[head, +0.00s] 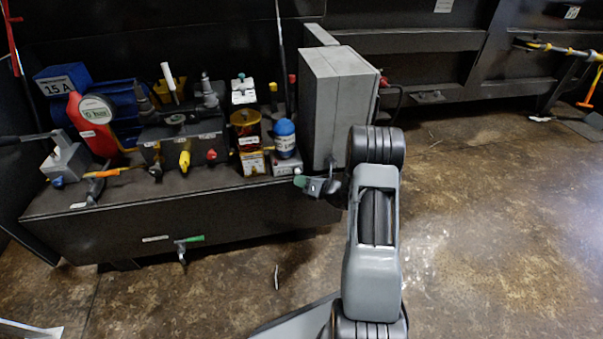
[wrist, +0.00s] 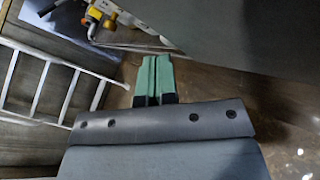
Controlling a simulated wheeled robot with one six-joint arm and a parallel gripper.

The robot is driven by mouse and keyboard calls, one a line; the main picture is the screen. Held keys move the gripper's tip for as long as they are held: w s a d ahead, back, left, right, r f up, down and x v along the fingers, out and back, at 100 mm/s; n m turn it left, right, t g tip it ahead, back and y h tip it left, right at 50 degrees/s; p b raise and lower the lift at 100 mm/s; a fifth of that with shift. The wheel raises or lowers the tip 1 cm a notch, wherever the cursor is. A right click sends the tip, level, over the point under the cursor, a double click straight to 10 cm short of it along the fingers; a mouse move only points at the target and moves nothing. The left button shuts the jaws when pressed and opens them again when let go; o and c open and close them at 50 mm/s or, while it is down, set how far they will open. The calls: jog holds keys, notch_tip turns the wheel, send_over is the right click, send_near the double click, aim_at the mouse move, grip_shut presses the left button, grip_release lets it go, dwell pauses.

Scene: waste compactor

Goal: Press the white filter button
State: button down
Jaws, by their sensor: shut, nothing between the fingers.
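My gripper (head: 302,182) is at the right end of the machine bench, just below and right of the blue-topped filter unit (head: 285,140). In the wrist view its green fingers (wrist: 154,78) lie side by side, shut and empty. An amber filter bowl (head: 246,130) stands left of the blue unit. A white part (head: 243,91) shows above and behind the amber bowl. I cannot tell which small part is the white filter button. The gripper shows no clear contact with anything.
A large grey box (head: 335,100) stands close behind my gripper and arm. Further left on the bench are a red gauge (head: 90,125), levers and knobs. A green-handled tap (head: 188,240) sticks out from the bench front. The floor at right is clear.

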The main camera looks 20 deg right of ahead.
jog(key=s, duration=0.2)
jog(key=s+a+p, duration=0.1)
jog(key=s, duration=0.1)
jog(key=shift+s, duration=0.25)
dwell(0.6)
jog(key=s+a+r+n+g+p, duration=0.35)
jog(key=a+r+n+p, duration=0.2)
jog(key=r, duration=0.45)
jog(key=s+a+r+n+g+y+p, duration=0.1)
jog(key=s+a+r+n+g+p, duration=0.25)
jog(key=r+n+p, duration=0.5)
jog(key=s+a+r+n+g+p, duration=0.3)
jog(key=a+r+n+g+p, duration=0.15)
jog(key=r, duration=0.65)
jog(key=s+d+r+n+h+p, duration=0.1)
jog(key=s+r+n+h+p, duration=0.4)
jog(key=r+n+p, duration=0.3)
jog(key=s+d+r+n+t+h+p, duration=0.1)
jog(key=s+r+n+h+p, duration=0.4)
jog(key=r, duration=1.2)
jog(key=s+d+n+p, duration=0.1)
jog(key=n+p, duration=0.3)
jog(key=n, duration=0.1)
jog(key=shift+d, duration=0.3)
